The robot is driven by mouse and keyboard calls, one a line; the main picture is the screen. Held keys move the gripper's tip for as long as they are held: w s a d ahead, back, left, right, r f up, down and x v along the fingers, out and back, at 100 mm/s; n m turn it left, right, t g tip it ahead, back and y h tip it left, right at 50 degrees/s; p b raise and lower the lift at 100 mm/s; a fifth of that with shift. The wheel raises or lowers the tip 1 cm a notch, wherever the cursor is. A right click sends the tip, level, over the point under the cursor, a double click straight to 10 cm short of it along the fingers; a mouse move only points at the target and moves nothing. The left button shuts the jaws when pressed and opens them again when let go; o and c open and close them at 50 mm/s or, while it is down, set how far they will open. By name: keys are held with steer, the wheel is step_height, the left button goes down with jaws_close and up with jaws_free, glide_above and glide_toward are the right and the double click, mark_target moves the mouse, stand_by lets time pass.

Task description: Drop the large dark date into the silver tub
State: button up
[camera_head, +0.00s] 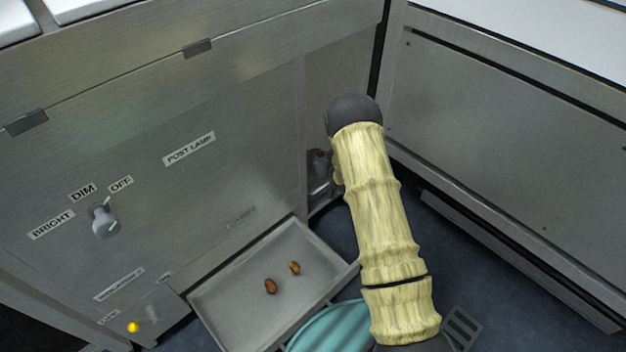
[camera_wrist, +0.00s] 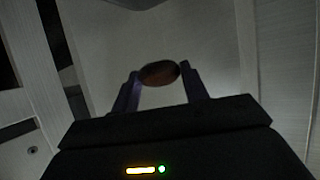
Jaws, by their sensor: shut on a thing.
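In the wrist view my gripper (camera_wrist: 160,75) is shut on a dark brown oval date (camera_wrist: 159,73), pinched between its two fingertips. A plain pale grey surface lies behind the date. In the head view my arm comes up from the bottom and bends by the recess at the right end of the steel panel. My gripper is mostly hidden there behind the arm. I cannot clearly make out a silver tub in either view.
A shallow metal tray (camera_head: 225,306) sticks out low from the steel panel (camera_head: 150,210), with two brown dates (camera_head: 270,286) (camera_head: 295,268) in it. A knob (camera_head: 104,220) stands out from the panel. A grey cabinet (camera_head: 500,140) closes off the right. A teal rounded thing (camera_head: 325,330) shows below.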

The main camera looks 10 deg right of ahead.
mark_target(325, 190)
steer(key=w+f+b, duration=0.1)
steer(key=f+b, duration=0.1)
steer(key=b, duration=0.1)
steer(key=w+d+f+b, duration=0.1)
steer(key=w+f+b, duration=0.1)
steer(key=b, duration=0.1)
steer(key=shift+w+d+f, duration=0.1)
steer(key=shift+w+f, duration=0.05)
steer(key=shift+w, duration=0.1)
steer(key=shift+f+b, duration=1.8)
steer(key=shift+f, duration=1.3)
steer(key=shift+f+b, duration=1.2)
steer(key=shift+f, duration=0.7)
steer(key=shift+f+b, duration=0.3)
steer(key=shift+f, duration=0.3)
